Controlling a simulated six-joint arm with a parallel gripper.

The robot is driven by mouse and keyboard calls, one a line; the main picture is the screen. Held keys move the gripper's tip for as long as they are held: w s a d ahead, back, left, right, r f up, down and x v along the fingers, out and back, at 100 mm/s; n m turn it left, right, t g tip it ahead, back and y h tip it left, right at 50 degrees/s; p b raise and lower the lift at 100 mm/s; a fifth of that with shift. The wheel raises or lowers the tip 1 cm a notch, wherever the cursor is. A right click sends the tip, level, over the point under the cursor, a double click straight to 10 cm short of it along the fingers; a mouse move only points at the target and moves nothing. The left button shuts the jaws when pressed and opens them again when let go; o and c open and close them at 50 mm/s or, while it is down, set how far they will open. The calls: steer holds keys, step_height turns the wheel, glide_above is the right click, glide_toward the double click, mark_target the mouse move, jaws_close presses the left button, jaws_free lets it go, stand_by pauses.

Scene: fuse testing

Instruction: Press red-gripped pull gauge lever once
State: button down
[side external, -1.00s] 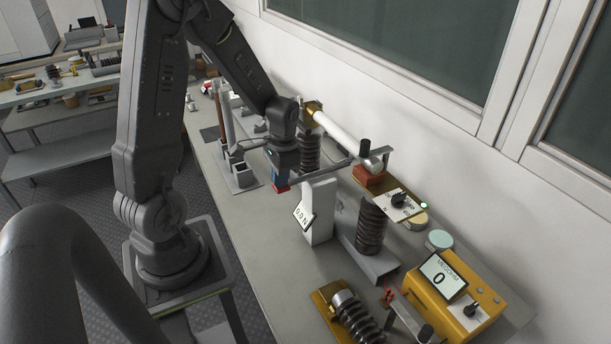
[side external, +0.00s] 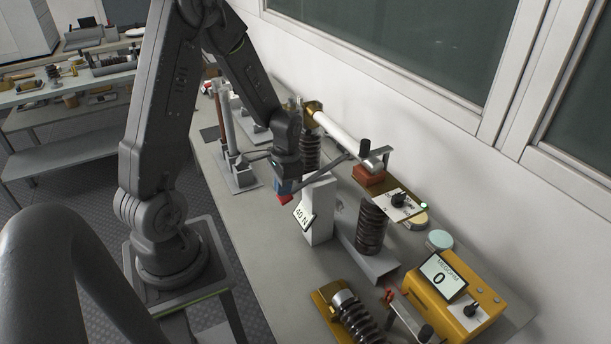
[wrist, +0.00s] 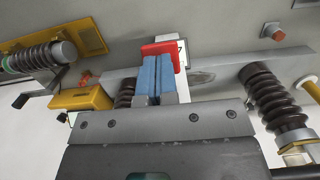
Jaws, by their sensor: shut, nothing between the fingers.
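The pull gauge (side external: 318,225) is a white upright block on the bench with a small tilted display that reads 40 N. Its lever's red grip (side external: 284,197) shows just below my gripper (side external: 284,185) in the side view. In the wrist view the red grip (wrist: 161,47) lies right at the tips of my gripper (wrist: 158,62), whose two blue fingers are together with nothing between them. The fingertips appear to touch the red grip from above. Most of the lever arm is hidden behind my gripper and wrist.
Dark ribbed insulators (side external: 371,226) stand beside the gauge. A white fuse tube (side external: 337,134) slants behind my gripper near the wall. A yellow meter (side external: 455,294) reading 0 stands at the front right. Bare bench lies left of the gauge.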

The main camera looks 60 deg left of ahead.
steer(key=shift+s+r, duration=0.2)
steer(key=shift+r, duration=0.8)
steer(key=shift+s+r, duration=0.2)
steer(key=shift+r, duration=0.9)
step_height(320, 180, up, 7)
steer(key=s, duration=0.1)
steer(key=s+d+r+t, duration=0.3)
steer(key=d+r, duration=0.3)
steer(key=d, duration=0.2)
steer(key=s+d+r+t, duration=0.3)
steer(key=d+r, duration=0.3)
steer(key=d, duration=0.3)
steer(key=shift+d+r+t, duration=0.2)
steer(key=shift+t, duration=0.2)
